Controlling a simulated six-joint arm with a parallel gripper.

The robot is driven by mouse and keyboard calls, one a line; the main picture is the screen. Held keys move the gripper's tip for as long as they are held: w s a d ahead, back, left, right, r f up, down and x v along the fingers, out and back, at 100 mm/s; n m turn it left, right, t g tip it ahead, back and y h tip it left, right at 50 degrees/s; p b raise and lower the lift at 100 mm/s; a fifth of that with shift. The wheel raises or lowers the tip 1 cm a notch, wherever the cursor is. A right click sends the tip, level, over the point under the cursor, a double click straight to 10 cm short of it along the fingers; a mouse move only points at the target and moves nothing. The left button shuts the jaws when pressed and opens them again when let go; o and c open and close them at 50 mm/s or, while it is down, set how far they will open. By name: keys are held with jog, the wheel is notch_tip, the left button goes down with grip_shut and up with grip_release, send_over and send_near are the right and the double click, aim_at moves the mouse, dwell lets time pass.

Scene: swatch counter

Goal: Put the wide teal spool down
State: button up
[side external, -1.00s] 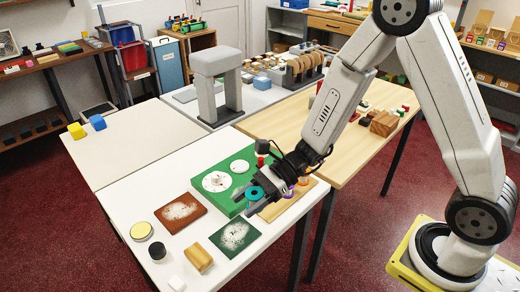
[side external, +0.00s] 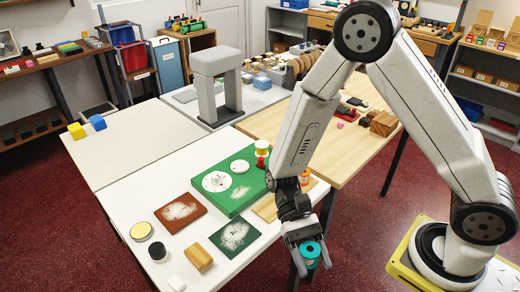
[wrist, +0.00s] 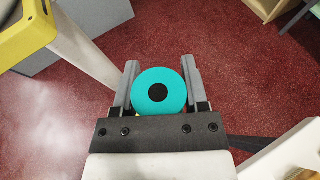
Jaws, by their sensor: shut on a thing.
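My gripper (side external: 306,258) is shut on the wide teal spool (side external: 310,249), a round spool with a dark centre hole. In the wrist view the spool (wrist: 160,92) sits between the two grey fingers (wrist: 159,88), its teal face toward the camera. In the side view the gripper and spool are out past the front right edge of the white table (side external: 262,262), with red floor behind them in the wrist view.
On the white table are a green board (side external: 221,199) with white discs, a brown swatch (side external: 180,212), a dark green swatch (side external: 236,237) and a wooden block (side external: 198,258). An orange-topped item (side external: 305,175) stands behind my gripper.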

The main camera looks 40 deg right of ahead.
jog(key=s+d+n+h, duration=0.2)
jog(key=d+n+h, duration=0.85)
jog(key=h, duration=0.25)
jog(key=w+d+r+n+t+h, duration=0.1)
jog(key=w+d+n+t+h, duration=0.1)
jog(key=w+n+t, duration=0.3)
jog(key=w+d+r+n+t+h, duration=0.1)
jog(key=w+d+n+t+h, duration=0.1)
jog(key=w+n+t+h, duration=0.3)
jog(key=shift+w+r+n+t, duration=0.15)
jog(key=shift+r+n+t, duration=0.25)
jog(key=shift+n+t, duration=0.9)
